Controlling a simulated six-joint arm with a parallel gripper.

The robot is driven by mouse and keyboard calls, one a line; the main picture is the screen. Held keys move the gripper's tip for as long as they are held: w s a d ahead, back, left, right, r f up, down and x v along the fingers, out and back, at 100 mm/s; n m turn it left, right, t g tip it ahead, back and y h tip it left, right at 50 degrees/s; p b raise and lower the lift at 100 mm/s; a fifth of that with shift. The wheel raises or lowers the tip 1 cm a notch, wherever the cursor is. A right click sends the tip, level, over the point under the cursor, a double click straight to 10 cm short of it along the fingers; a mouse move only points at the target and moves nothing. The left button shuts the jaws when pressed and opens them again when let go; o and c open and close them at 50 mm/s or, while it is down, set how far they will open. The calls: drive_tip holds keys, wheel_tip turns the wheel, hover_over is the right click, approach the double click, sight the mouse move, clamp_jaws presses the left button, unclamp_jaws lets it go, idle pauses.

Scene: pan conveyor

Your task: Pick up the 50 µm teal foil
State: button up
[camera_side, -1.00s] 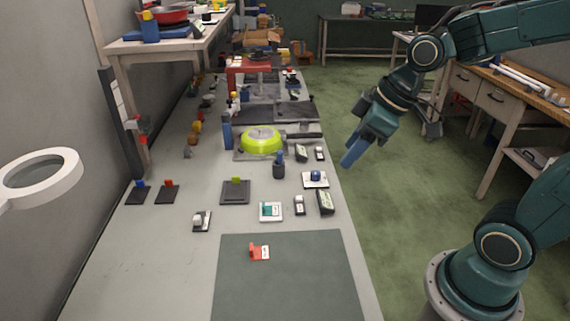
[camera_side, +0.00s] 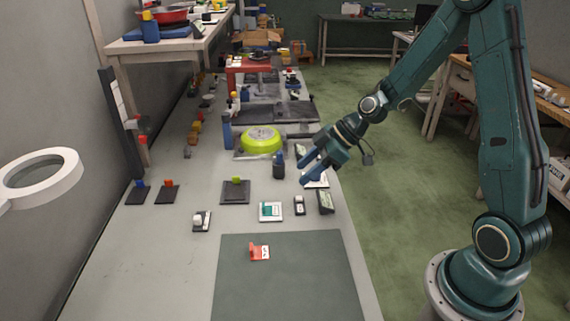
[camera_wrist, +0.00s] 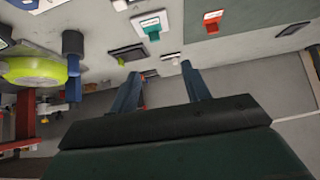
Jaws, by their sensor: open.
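The teal foil (camera_side: 268,210) lies on a white square holder on the pale bench, just behind the dark green mat. It also shows as a teal tab (camera_wrist: 152,29) near the top of the wrist view. My gripper (camera_side: 306,172) is open and empty, with its blue fingers apart. It is above the bench's right side, behind and to the right of the teal foil, and clear of it. In the wrist view my gripper (camera_wrist: 160,74) has nothing between its fingers.
A red piece with a white label (camera_side: 259,252) lies on the dark green mat (camera_side: 290,285). Dark devices (camera_side: 326,202) and (camera_side: 299,205) stand right of the foil. The bench's front left is clear.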

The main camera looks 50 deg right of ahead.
drive_tip(key=shift+w+d+f, duration=0.35)
drive_tip(key=shift+w+f, duration=0.1)
drive_tip(key=shift+f, duration=0.3)
drive_tip(key=shift+a+f, duration=0.1)
approach(265, 204)
drive_tip(key=shift+s+a+x, duration=0.1)
drive_tip(key=shift+a+x, duration=0.05)
drive_tip(key=shift+x, duration=0.65)
drive_tip(key=shift+s+a+x, duration=0.1)
drive_tip(key=shift+a+x, duration=0.05)
drive_tip(key=shift+x, duration=0.6)
drive_tip(key=shift+a, duration=0.1)
drive_tip(key=shift+x, duration=2.5)
drive_tip(key=shift+w, duration=0.1)
clamp_jaws()
